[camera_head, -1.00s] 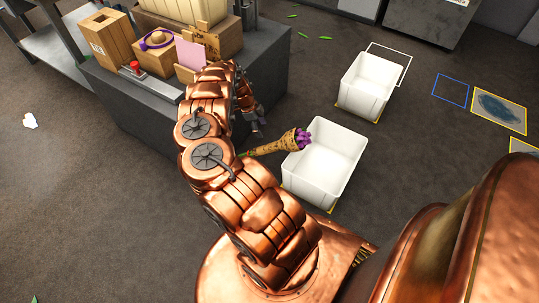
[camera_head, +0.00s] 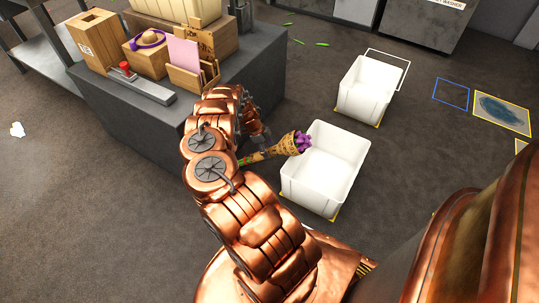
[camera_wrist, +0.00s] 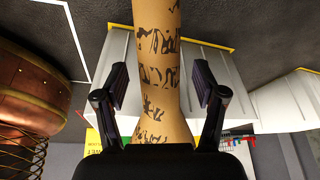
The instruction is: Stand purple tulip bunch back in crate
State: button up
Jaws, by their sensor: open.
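The purple tulip bunch (camera_head: 290,146) is wrapped in brown printed paper. It lies tilted at the left side of the near white crate (camera_head: 347,180), blossoms at the rim and green stems pointing left, outside. Whether it touches the rim I cannot tell. My gripper (camera_head: 264,147) is at the bunch's wrapped part, partly hidden by my arm. In the wrist view, the open fingers of my gripper (camera_wrist: 160,82) stand on either side of the paper wrap (camera_wrist: 158,45), with gaps on both sides. The blossoms are out of the wrist view.
A second white crate (camera_head: 364,92) stands farther back. A grey counter (camera_head: 135,115) on the left carries wooden boxes, a pink card (camera_head: 184,54) and a hat with a purple band (camera_head: 149,39). Green pieces (camera_head: 322,44) lie on the back floor.

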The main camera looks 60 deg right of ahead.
jog(key=x, duration=0.2)
jog(key=shift+s+f, duration=0.15)
jog(key=shift+f, duration=0.1)
jog(key=shift+c, duration=0.2)
grip_shut()
dwell(0.4)
